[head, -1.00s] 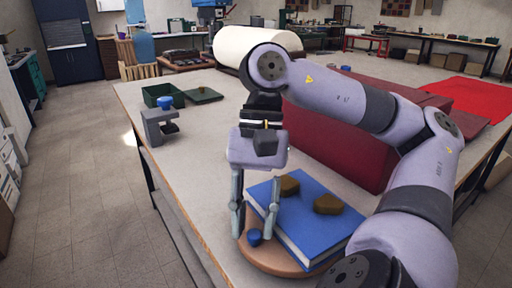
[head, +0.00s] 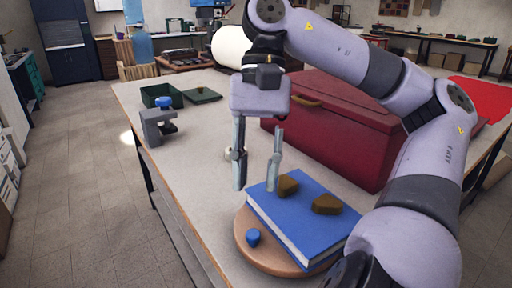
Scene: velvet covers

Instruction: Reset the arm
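My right gripper (head: 256,188) hangs above the table, over the back left edge of a round wooden board. Its fingers point down and stand apart, with nothing seen between them. My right arm comes in from the right. My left gripper is not in view. A blue book (head: 302,228) lies on the wooden board (head: 262,262). Two brown lumps, one at the book's back left (head: 287,185) and one nearer its right side (head: 327,204), rest on top. A small blue piece (head: 253,237) sits on the board left of the book.
A dark red chest (head: 335,127) with a brass handle stands behind the book.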

